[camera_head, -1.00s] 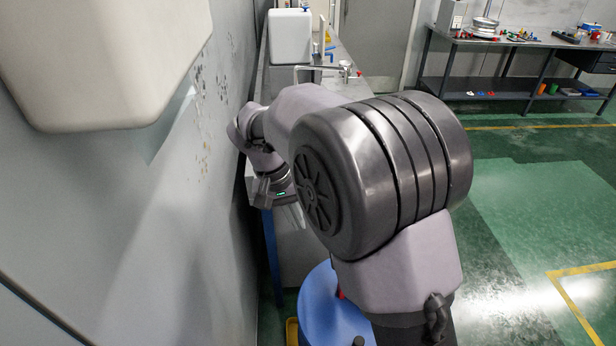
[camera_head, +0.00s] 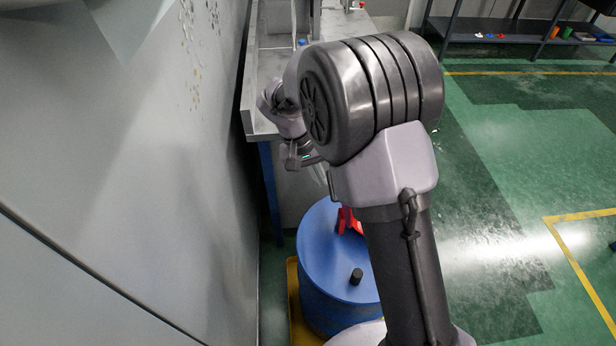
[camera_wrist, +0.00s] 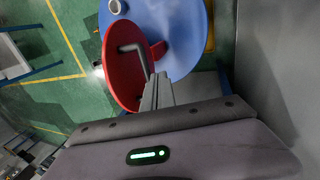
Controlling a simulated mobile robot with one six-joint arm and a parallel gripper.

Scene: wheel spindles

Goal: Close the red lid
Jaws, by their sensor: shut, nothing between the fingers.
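The red lid (camera_wrist: 122,66) is a round disc with a bent grey handle (camera_wrist: 133,48). In the wrist view it stands tilted up at the edge of the blue drum top (camera_wrist: 180,55). In the head view only a small red piece (camera_head: 347,220) shows on the blue drum (camera_head: 322,245), and my arm hides the rest. My gripper (camera_wrist: 159,80) is shut and empty, with its fingertips close to the lid and its handle in the wrist view. I cannot tell whether they touch. In the head view my gripper (camera_head: 320,175) is above the drum's far side, partly hidden.
A black cap (camera_head: 356,276) stands on the near part of the drum top. The drum stands on a yellow base (camera_head: 292,290) beside a grey wall (camera_head: 200,180). A workbench (camera_head: 262,120) is behind it. Green floor (camera_head: 500,200) lies open at the right.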

